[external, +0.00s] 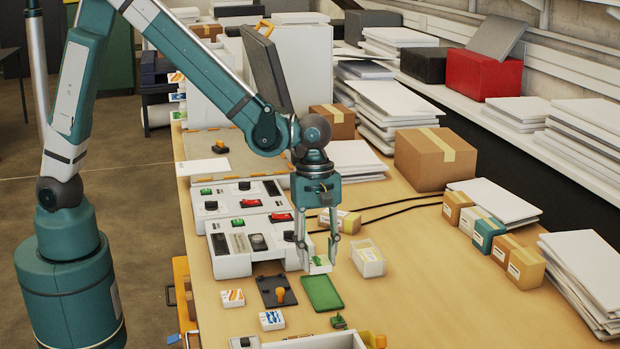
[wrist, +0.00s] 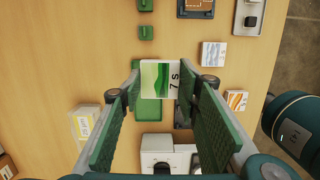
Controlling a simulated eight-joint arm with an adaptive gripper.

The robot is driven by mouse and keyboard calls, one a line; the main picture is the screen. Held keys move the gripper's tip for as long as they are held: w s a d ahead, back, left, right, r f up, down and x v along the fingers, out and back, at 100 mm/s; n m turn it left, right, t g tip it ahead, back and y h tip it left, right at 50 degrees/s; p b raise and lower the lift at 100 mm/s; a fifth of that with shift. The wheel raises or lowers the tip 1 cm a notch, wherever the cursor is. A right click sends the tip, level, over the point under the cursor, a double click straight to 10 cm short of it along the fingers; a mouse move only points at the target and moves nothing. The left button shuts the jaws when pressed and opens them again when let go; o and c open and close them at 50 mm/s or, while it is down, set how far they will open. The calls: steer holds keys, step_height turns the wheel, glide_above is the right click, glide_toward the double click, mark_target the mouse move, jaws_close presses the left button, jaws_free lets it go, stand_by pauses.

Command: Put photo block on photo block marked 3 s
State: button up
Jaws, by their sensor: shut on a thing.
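A photo block with a green picture, marked 7 s (wrist: 160,78), is held between the fingertips of my gripper (wrist: 159,84). In the external view my gripper (external: 320,258) holds this block (external: 320,265) above the bench, near the front of the laminator. Two more photo blocks lie on the bench. One has an orange picture (external: 232,298), also in the wrist view (wrist: 236,101). The other has a blue picture (external: 271,320), also in the wrist view (wrist: 213,54). Their marks are too small to read, so I cannot tell which says 3 s.
A green tray (external: 322,293) and a dark plate with an orange knob (external: 268,299) lie below the gripper. The white laminator (external: 232,262) stands behind, a clear box (external: 367,262) to the right. A small green piece (external: 338,321) is at the front. The bench's right-front area is clear.

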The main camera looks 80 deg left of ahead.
steer(key=s+d, duration=0.1)
steer(key=s, duration=0.7)
steer(key=s+d, duration=0.1)
steer(key=s, duration=0.3)
steer(key=shift+s+d+f, duration=0.2)
steer(key=shift+d+f, duration=0.1)
steer(key=shift+d, duration=0.05)
steer(key=shift+f, duration=0.15)
glide_above(272, 318)
steer(key=shift+a+f, duration=0.15)
steer(key=shift+f, duration=1.25)
steer(key=shift+a+f, duration=0.15)
steer(key=shift+f, duration=1.2)
steer(key=shift+f, duration=0.1)
steer(key=shift+f, duration=2)
steer(key=shift+f, duration=0.15)
steer(key=o, duration=0.9)
